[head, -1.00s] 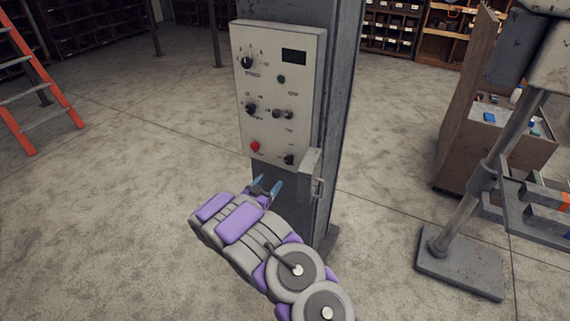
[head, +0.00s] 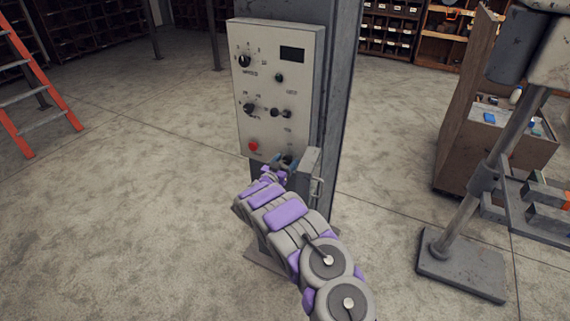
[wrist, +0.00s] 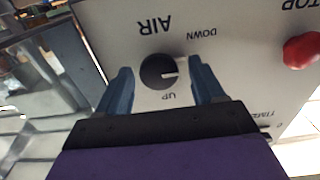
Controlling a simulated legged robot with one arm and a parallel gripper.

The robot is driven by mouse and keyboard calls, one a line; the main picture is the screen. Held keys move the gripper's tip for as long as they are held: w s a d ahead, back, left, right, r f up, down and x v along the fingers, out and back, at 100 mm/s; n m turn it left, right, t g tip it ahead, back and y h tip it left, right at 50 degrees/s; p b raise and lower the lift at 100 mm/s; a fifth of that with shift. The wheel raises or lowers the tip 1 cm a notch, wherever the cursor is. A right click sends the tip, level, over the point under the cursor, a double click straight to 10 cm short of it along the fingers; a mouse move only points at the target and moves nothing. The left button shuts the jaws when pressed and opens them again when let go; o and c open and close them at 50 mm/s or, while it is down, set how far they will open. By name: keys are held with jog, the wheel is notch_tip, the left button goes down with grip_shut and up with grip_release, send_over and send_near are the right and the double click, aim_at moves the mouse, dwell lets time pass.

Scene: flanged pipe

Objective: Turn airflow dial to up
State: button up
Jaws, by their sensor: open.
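The airflow dial (wrist: 159,71) is a round black knob on the pale panel, under the word AIR in the wrist view, where the lettering appears upside down. Its white mark points right in the picture, between the DOWN label (wrist: 201,33) at upper right and the UP label (wrist: 169,96) below. My gripper (wrist: 160,66) is open, with one blue finger on each side of the dial. I cannot tell whether either finger touches it. In the head view my gripper (head: 284,163) is at the panel's lower right corner and partly hides the dial.
The control panel (head: 262,92) carries other knobs, a dark display (head: 292,54) and a red stop button (head: 253,146), which sits near my gripper. A grey box with a handle (head: 312,172) juts out just right of my gripper.

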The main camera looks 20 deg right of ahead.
jog(key=shift+c, duration=0.3)
jog(key=c, duration=1)
jog(key=shift+o, duration=0.2)
jog(key=shift+r+m+p, duration=0.1)
jog(key=shift+m+p, duration=0.2)
jog(key=shift+m, duration=0.1)
jog(key=m+p, duration=0.1)
jog(key=m, duration=0.1)
jog(key=shift+m+p, duration=0.35)
jog(key=shift+m, duration=0.05)
jog(key=m+p, duration=0.1)
jog(key=m, duration=0.4)
jog(key=shift+s+m, duration=0.1)
jog(key=shift+m, duration=0.2)
jog(key=m, duration=0.2)
jog(key=m+b, duration=0.1)
jog(key=m, duration=0.1)
jog(key=shift+f, duration=0.35)
jog(key=m+b, duration=0.2)
jog(key=m, duration=0.2)
jog(key=shift+s+d+f+m, duration=0.1)
jog(key=shift+m, duration=0.2)
jog(key=shift+b, duration=0.35)
